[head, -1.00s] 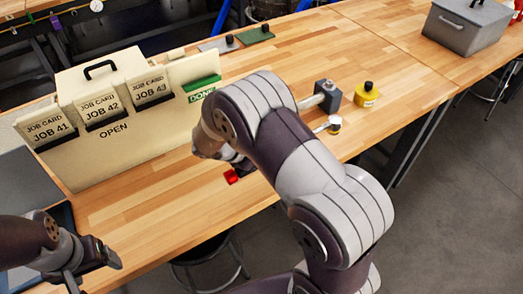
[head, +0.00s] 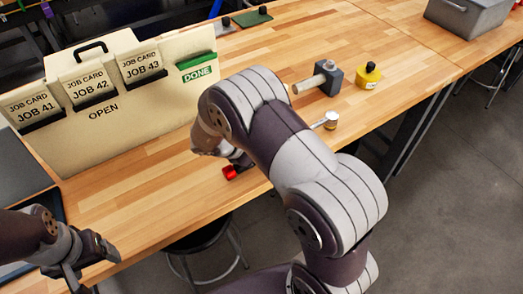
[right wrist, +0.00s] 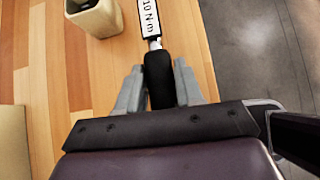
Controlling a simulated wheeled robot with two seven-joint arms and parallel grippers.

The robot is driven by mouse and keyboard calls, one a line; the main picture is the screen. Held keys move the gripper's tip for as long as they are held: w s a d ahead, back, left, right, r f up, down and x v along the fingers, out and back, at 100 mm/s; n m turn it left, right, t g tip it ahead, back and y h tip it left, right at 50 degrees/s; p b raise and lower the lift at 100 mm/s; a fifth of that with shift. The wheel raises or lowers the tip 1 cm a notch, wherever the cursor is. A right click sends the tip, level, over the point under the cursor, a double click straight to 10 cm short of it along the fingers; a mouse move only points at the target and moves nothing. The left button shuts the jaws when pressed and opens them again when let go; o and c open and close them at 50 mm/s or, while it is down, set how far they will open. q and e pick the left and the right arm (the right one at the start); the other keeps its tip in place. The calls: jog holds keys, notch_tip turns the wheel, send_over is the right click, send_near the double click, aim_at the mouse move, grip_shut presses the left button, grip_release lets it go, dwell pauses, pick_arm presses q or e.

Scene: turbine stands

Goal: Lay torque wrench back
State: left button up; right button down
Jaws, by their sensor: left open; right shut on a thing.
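The torque wrench shows in the right wrist view as a black handle (right wrist: 158,78) with a white label (right wrist: 149,18) reading 10 N·m. My right gripper (right wrist: 158,92) is shut on that handle, the shaft pointing away from it. In the head view my right arm hides the grip and most of the wrench; a metal round end (head: 329,120) shows to the arm's right, near the table's front edge. A red piece (head: 230,172) shows beside the hidden gripper. My left gripper (head: 94,268) is open and empty at the lower left, by the table's front edge.
A job-card board (head: 110,140) stands at the left with a green DONE slot (head: 197,68). A beige open container (right wrist: 97,16) is near the handle. A stool (head: 205,245) stands below.

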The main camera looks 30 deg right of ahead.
jog(key=shift+a+f+b, duration=0.1)
jog(key=shift+f+b, duration=0.2)
jog(key=shift+f, duration=0.1)
jog(key=shift+s+f+b, duration=0.3)
jog(key=shift+s+f, duration=0.05)
jog(key=c, duration=1)
grip_release()
jog(key=o, duration=0.4)
jog(key=shift+w+f, duration=0.1)
jog(key=shift+c, duration=0.2)
jog(key=shift+w, duration=0.15)
jog(key=shift+o, duration=0.8)
